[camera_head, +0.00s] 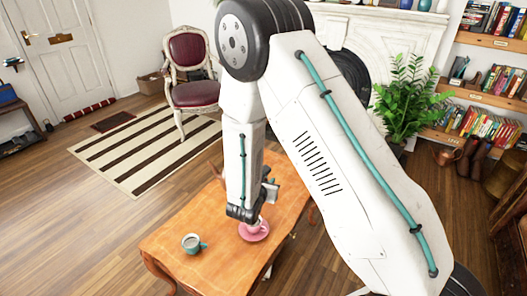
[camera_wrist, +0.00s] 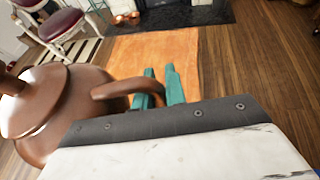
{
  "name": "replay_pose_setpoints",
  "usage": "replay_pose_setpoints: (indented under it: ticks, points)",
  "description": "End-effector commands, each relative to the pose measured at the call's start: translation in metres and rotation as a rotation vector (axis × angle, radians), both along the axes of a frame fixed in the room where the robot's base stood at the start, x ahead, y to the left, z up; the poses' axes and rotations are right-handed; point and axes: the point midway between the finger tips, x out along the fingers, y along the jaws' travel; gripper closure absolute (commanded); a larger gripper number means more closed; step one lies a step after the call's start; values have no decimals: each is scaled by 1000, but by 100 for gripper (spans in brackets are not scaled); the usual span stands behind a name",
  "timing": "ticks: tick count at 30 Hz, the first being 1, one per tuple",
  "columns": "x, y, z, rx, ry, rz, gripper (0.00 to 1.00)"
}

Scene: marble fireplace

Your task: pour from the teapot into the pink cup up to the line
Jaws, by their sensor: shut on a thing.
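My gripper (camera_wrist: 160,88) has teal fingers shut on the handle of the brown teapot (camera_wrist: 85,88), whose lid and round body fill the left of the wrist view. In the head view my arm hides most of the teapot; only a small brown part shows left of my wrist. The pink cup (camera_head: 254,224) stands on a pink saucer (camera_head: 254,236) on the wooden table (camera_head: 225,265), just below my wrist and partly hidden by it. I cannot see the cup's inside, the line or any stream.
A red chair (camera_head: 191,70) stands on a striped rug (camera_head: 135,160) behind. A fern (camera_head: 405,100) and bookshelves (camera_head: 490,88) are at the right. The table's front left is clear.

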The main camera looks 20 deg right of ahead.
Motion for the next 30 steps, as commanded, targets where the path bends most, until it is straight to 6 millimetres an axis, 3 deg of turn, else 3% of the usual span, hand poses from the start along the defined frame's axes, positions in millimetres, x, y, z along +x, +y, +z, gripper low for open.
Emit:
replay_pose_setpoints:
  ticks: [1, 6, 9, 15, 21, 30]
  points:
    - [-13, 0, -21, -4, 5, -48, 100]
    - [-69, -13, -82, -4, 2, -252, 100]
    - [-104, -22, -109, -3, -1, -361, 100]
    - [-161, -38, -139, 0, -7, -509, 100]
    - [-186, -45, -148, 3, -10, -568, 100]
    - [-188, -46, -164, 4, -9, -574, 100]
